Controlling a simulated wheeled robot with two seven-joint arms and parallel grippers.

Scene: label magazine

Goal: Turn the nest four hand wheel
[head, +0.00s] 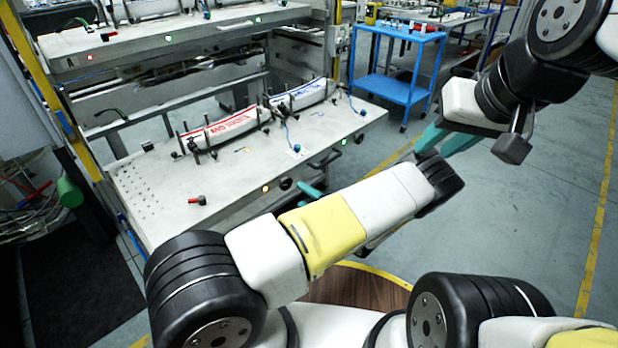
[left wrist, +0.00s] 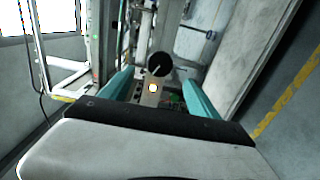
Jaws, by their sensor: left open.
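A dark round hand wheel (head: 285,183) sits on the front edge of the lower bench beside a lit orange lamp (head: 265,189). In the left wrist view a black wheel (left wrist: 159,65) on a stem shows above a yellow lamp (left wrist: 153,88), between and beyond the fingers. My left gripper (left wrist: 158,88) is open and empty, apart from the wheel. In the head view one teal finger (head: 312,190) shows right of the wheel; my arm hides the rest. My right gripper (head: 438,147) has its teal fingers apart, away from the bench. No nest number is legible.
The lower bench (head: 150,190) carries a red-lettered label stack (head: 232,124) and a blue-lettered one (head: 302,94). Another dark wheel (head: 325,160) sits near a green lamp (head: 344,142). A blue cart (head: 392,88) stands behind. Floor at right is clear.

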